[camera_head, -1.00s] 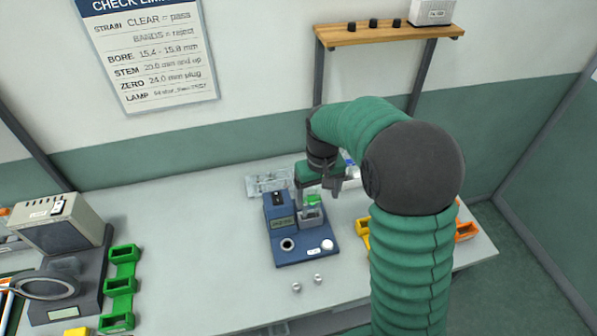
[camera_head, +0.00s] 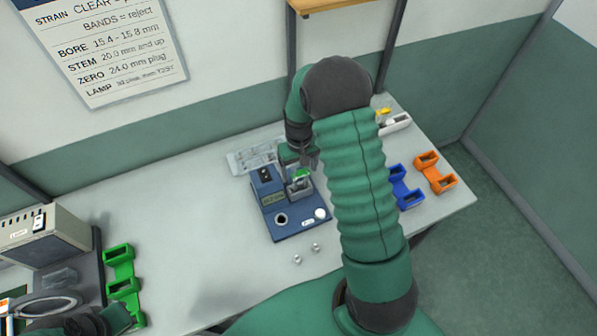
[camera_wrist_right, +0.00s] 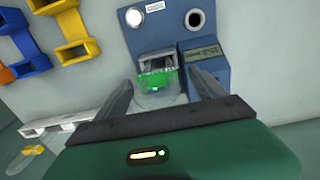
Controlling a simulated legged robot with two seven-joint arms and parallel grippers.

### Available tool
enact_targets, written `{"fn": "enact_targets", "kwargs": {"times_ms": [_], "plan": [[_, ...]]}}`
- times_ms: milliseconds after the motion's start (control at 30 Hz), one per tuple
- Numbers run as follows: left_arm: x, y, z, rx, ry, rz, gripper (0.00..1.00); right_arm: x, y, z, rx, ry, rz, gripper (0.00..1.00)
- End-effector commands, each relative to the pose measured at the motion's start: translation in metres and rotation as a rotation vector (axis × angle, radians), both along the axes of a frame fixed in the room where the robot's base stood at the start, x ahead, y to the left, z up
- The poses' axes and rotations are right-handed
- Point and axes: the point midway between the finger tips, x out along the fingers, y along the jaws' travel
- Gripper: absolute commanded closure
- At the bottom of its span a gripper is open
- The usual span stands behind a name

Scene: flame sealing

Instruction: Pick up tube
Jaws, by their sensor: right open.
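The tube, clear with a bright green band (camera_wrist_right: 158,82), sits at the grey holder of the blue gauge block (camera_wrist_right: 205,30). Its green part also shows in the head view (camera_head: 302,174). My right gripper (camera_wrist_right: 163,88) is open, with one finger on each side of the tube and gaps visible. In the head view the right gripper (camera_head: 305,160) is at the grey holder, partly hidden by my arm. A dark part of my left arm shows at the bottom left; its fingers cannot be made out.
Blue (camera_head: 403,188) and orange (camera_head: 435,173) racks stand right of my right arm. Green racks (camera_head: 120,265) and a grey instrument (camera_head: 45,238) are at the left. A clear tray (camera_head: 252,158) lies behind the block. Two small pieces (camera_head: 306,253) lie in front.

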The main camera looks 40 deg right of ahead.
Motion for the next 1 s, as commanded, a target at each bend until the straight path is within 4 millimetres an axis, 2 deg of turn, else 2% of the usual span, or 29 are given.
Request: {"fn": "enact_targets", "kwargs": {"times_ms": [33,67,200,433,900,1000], "plan": [[0.0,0.0,0.013,0.0,-0.001,0.0,1.0,-0.002,-0.001,-0.003,0.003,0.005,-0.001,0.2],[0.0,0.0,0.016,0.0,-0.001,0.0,1.0,-0.002,-0.001,-0.008,0.003,0.005,-0.001,0.2],[0.0,0.0,0.019,0.0,-0.001,0.001,1.0,-0.002,-0.004,-0.031,0.003,0.001,-0.001,0.2],[0.0,0.0,0.017,0.0,0.0,0.0,1.0,0.002,-0.004,-0.036,0.001,0.001,-0.001,0.21],[0.0,0.0,0.017,0.0,0.0,0.0,1.0,0.0,-0.002,-0.034,0.002,0.002,-0.001,0.83],[0.0,0.0,0.017,0.0,0.0,0.0,1.0,0.0,-0.003,-0.035,0.003,0.002,-0.001,0.92]]}}
